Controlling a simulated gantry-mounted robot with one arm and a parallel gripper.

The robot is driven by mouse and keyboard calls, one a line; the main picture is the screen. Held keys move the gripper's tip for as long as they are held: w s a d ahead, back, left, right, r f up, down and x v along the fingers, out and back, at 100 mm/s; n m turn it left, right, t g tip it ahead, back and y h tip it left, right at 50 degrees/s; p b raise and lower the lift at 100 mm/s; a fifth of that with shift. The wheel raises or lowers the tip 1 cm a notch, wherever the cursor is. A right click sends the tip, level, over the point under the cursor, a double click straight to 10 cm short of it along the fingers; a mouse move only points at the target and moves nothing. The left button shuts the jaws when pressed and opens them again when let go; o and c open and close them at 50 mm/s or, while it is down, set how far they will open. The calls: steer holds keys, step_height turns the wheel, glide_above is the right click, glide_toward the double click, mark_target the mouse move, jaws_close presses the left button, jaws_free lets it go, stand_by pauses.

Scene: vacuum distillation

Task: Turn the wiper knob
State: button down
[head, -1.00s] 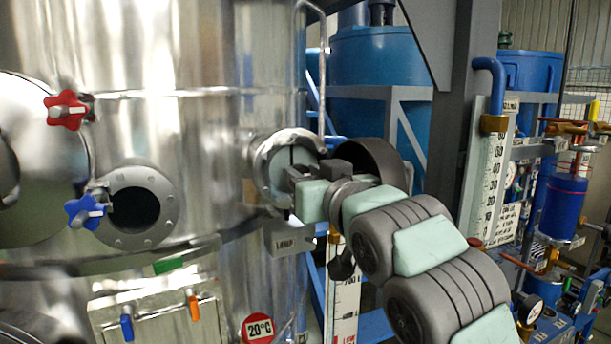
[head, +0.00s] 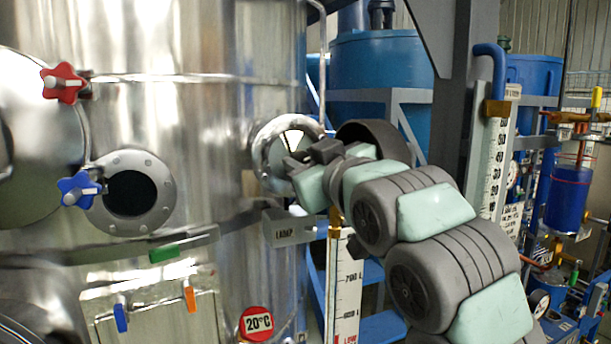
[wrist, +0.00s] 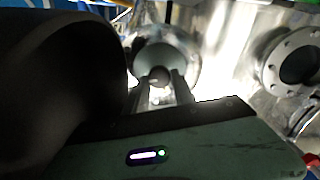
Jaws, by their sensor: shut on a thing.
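The wiper knob (wrist: 159,76) shows in the wrist view as a small dark round end between my fingertips, in front of a round sight port. In the head view this port (head: 268,150) is on the right side of the steel vessel, and my gripper (head: 298,163) covers its lower right part and hides the knob. My gripper's two dark fingers (wrist: 165,88) lie on either side of the knob in the wrist view, shut on it.
A grey LAMP box (head: 288,229) is just below my gripper. A second sight port (head: 165,205), a red star knob (head: 65,82) and a blue star knob (head: 80,188) are to the left. A level scale (head: 345,290) stands below my arm.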

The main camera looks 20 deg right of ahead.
steer(key=shift+a+f+n+b, duration=0.1)
steer(key=shift+n+b, duration=1.6)
steer(key=shift+n, duration=3.4)
steer(key=c, duration=1.1)
jaws_free()
steer(key=shift+s+b, duration=1.6)
steer(key=shift+s, duration=3.8)
